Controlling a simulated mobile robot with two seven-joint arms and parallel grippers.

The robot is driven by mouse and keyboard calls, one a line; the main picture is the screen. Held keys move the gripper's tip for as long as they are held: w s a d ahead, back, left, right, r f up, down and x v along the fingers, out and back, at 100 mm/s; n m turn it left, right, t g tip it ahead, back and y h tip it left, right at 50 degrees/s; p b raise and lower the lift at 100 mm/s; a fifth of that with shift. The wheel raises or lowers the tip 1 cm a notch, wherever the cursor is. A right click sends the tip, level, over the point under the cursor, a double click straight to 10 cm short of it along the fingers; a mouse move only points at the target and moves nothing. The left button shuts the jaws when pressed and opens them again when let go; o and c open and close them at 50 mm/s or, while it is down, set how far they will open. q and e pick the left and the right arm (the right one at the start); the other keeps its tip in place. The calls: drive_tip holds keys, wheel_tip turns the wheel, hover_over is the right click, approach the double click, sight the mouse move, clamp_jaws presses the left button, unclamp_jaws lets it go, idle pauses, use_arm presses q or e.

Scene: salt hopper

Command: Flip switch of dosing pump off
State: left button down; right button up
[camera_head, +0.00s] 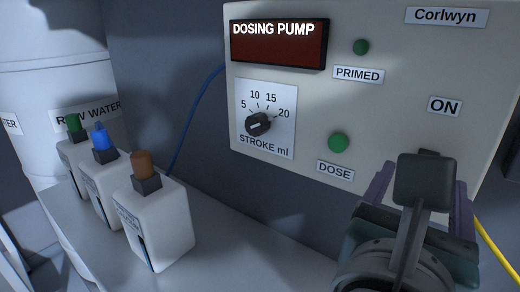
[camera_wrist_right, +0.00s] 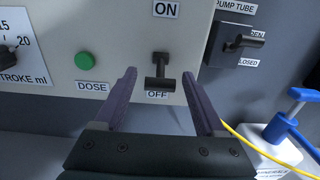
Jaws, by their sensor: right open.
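The dosing pump (camera_head: 310,100) is a pale panel with a red-brown display, a stroke dial and a green button. Its switch (camera_wrist_right: 160,72) shows in the right wrist view as a dark lever between the ON label (camera_wrist_right: 166,10) and the OFF label (camera_wrist_right: 157,94). The lever's handle sits low, close above the OFF label. My right gripper (camera_wrist_right: 159,78) is open, with its purple fingers on either side of the lever; I cannot tell whether they touch it. In the head view my right gripper (camera_head: 420,190) hides most of the switch. My left gripper is not in view.
A shelf (camera_head: 235,245) holds several white bottles (camera_head: 160,220) at the left. A white RAW WATER tank (camera_head: 50,90) stands behind them. A pump tube valve (camera_wrist_right: 240,42) is right of the switch. A yellow cable (camera_wrist_right: 250,143) and blue-topped bottle (camera_wrist_right: 275,150) are at lower right.

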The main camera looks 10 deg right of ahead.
drive_tip(key=shift+d, duration=0.1)
clamp_jaws()
idle(0.6)
